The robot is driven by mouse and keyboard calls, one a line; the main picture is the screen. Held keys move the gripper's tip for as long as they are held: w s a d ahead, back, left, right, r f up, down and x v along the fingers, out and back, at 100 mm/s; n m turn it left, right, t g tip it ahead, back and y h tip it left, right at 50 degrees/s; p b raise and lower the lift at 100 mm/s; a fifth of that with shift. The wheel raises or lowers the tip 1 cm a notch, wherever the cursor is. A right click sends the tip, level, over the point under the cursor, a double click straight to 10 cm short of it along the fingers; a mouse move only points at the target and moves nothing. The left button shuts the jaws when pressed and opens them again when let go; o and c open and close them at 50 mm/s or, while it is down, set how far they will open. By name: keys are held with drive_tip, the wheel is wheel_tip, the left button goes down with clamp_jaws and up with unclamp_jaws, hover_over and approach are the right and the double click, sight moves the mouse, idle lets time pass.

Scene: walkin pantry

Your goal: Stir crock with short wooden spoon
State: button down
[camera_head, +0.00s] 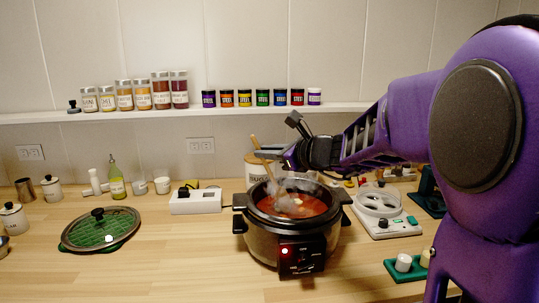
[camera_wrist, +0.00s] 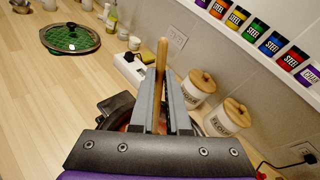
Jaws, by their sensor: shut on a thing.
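The crock (camera_head: 288,232) is a dark slow cooker with a red light on its front, open and filled with steaming red soup (camera_head: 305,207). My gripper (camera_head: 268,154) is above the back of the crock, shut on the short wooden spoon (camera_head: 256,143). The spoon is tilted, its handle end up and its lower part pointing down toward the soup; steam blurs its lower end, so I cannot tell how deep it reaches. In the wrist view, the spoon handle (camera_wrist: 162,58) stands between my gripper's fingers (camera_wrist: 163,95), and the fingers mostly hide the crock (camera_wrist: 117,106).
The glass lid (camera_head: 100,228) lies on a green mat at left. A white power box (camera_head: 195,202) is left of the crock, and a white appliance (camera_head: 385,212) is close at right. Wooden-lidded canisters (camera_wrist: 201,82) stand behind. A shelf of jars (camera_head: 180,112) runs along the wall.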

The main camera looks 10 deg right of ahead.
wheel_tip(320, 180, up, 7)
drive_tip(key=a+p, duration=0.3)
drive_tip(key=p, duration=0.1)
idle(0.4)
idle(0.5)
wheel_tip(320, 180, up, 5)
drive_tip(key=p, duration=0.3)
drive_tip(key=shift+p, duration=0.35)
drive_tip(key=shift+s+f, duration=0.1)
drive_tip(key=shift+s, duration=0.05)
idle(0.7)
